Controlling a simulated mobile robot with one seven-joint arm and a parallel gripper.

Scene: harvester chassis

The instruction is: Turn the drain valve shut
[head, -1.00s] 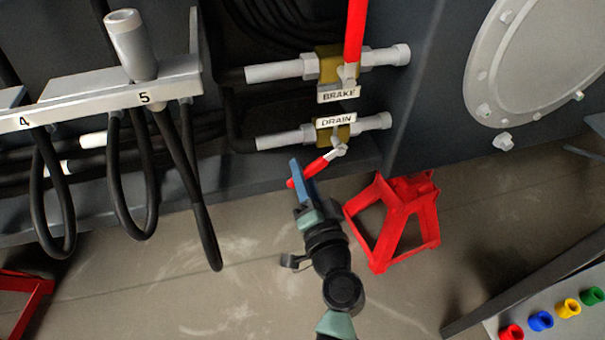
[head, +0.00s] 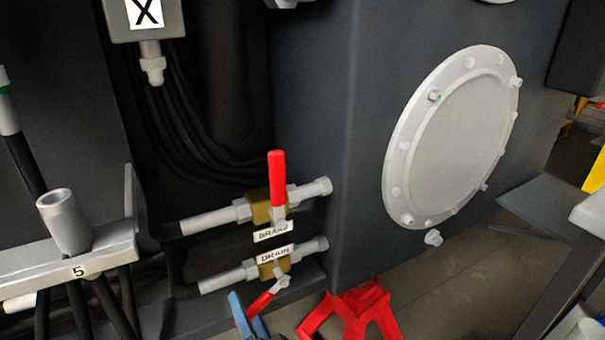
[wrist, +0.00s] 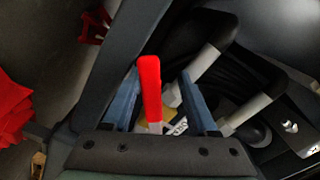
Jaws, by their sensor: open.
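The drain valve (head: 272,268) is a brass body on a grey horizontal pipe, under a white DRAIN label. Its red handle (head: 262,303) slants down and left from the pivot, across the pipe's line. My gripper (head: 246,316) shows at the bottom of the head view, its blue fingers at the handle's lower end. In the wrist view the open fingers stand on both sides of a red handle (wrist: 149,85), with gaps beside it. The handle lies nearer the left finger. Contact cannot be told.
The brake valve (head: 268,207) sits just above, its red handle (head: 277,178) pointing up. A red stand (head: 356,314) is on the floor to the right. A bracket with hoses (head: 85,250) is at left. A round bolted cover (head: 455,135) is at right.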

